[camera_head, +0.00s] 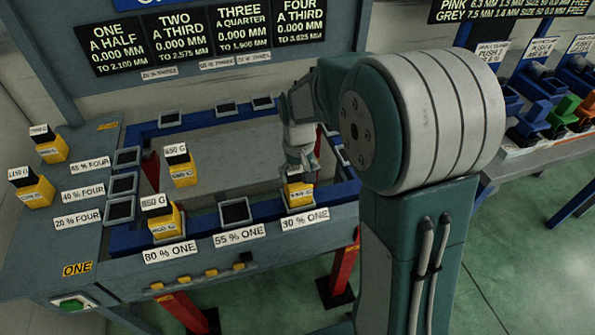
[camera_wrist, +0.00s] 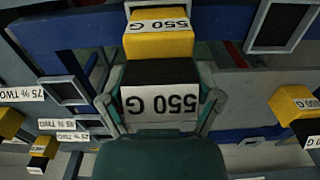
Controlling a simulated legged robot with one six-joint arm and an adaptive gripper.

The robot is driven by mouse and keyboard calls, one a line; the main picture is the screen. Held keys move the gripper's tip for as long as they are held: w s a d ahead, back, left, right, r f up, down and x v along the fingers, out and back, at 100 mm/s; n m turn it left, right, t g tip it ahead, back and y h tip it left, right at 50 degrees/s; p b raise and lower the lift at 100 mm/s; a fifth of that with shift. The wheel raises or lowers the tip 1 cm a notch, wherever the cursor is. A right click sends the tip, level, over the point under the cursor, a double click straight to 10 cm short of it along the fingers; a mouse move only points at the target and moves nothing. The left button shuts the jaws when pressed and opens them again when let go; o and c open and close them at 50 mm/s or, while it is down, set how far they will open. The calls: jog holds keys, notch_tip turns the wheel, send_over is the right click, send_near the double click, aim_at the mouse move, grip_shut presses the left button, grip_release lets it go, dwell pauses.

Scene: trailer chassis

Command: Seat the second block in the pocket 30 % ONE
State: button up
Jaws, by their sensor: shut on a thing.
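My gripper (camera_head: 300,165) is shut on a block with a yellow body and black top; the wrist view shows its black top (camera_wrist: 160,75) between the fingers and labels reading 550 G. In the head view the yellow body (camera_head: 297,190) is upright at the pocket labelled 30 % ONE (camera_head: 305,220), at the right of the near rail. Whether it rests on the pocket floor cannot be told. Another yellow and black block (camera_head: 165,220), labelled 850 G, stands in the 80 % ONE pocket. The 55 % ONE pocket (camera_head: 235,212) between them is empty.
A third weight block (camera_head: 180,170) stands inside the frame at left. Two more blocks (camera_head: 38,190) (camera_head: 50,148) stand on the left bench. My arm hides part of the right side. A bench with coloured fixtures (camera_head: 540,115) is at far right.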

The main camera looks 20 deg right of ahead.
jog(key=shift+f, duration=0.4)
jog(key=o, duration=1.1)
notch_tip(320, 180, up, 11)
jog(key=shift+r, duration=0.4)
